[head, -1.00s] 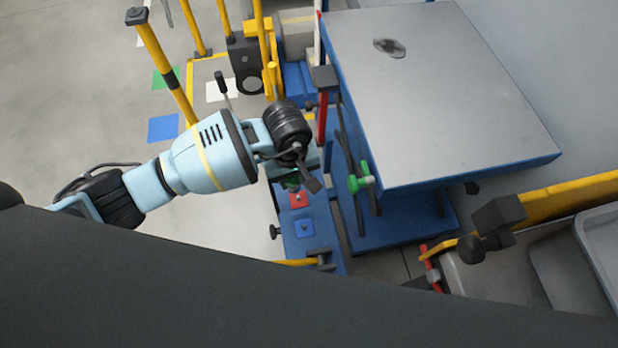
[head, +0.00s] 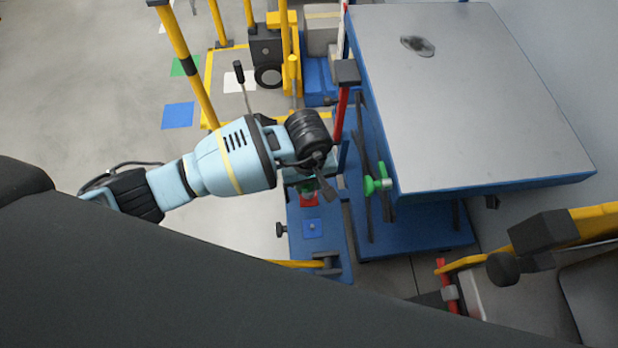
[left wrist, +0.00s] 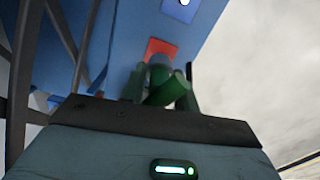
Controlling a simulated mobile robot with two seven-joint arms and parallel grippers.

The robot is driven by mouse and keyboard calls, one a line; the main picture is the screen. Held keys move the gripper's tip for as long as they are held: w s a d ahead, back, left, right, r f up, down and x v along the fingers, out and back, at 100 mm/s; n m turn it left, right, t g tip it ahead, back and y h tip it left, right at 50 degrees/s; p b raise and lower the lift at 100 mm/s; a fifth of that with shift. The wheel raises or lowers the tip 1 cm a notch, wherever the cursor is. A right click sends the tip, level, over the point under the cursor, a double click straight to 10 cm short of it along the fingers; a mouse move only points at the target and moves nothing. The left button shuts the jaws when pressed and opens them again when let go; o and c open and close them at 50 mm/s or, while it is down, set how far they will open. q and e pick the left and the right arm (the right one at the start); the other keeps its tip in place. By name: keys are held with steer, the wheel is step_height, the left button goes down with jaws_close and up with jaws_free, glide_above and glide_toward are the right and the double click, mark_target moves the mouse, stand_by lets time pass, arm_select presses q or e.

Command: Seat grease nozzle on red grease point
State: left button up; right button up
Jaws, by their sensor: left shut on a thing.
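My left gripper (head: 318,190) is over the blue panel (head: 297,248), beside the lift table. It is shut on the green grease nozzle, which shows between the fingers in the left wrist view (left wrist: 166,90). The nozzle's grey tip overlaps the red grease point (left wrist: 157,47) in that view. In the head view the red grease point (head: 308,202) is partly covered by the gripper and nozzle. Whether the tip touches it or stands a little apart, I cannot tell. My right gripper is not in view.
A blue square point (head: 312,229) lies nearer on the same panel. The grey-topped lift table (head: 470,90) with a green valve handle (head: 375,185) stands to the right. Yellow posts (head: 188,65) stand behind. Open floor (head: 90,90) lies at the left.

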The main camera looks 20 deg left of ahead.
arm_select(q)
steer(key=shift+f+b, duration=0.45)
steer(key=shift+f, duration=0.45)
steer(key=shift+r, duration=0.1)
stand_by(0.8)
steer(key=shift+f+b, duration=0.45)
steer(key=shift+f, duration=0.3)
steer(key=o, duration=0.8)
steer(key=shift+r, duration=0.1)
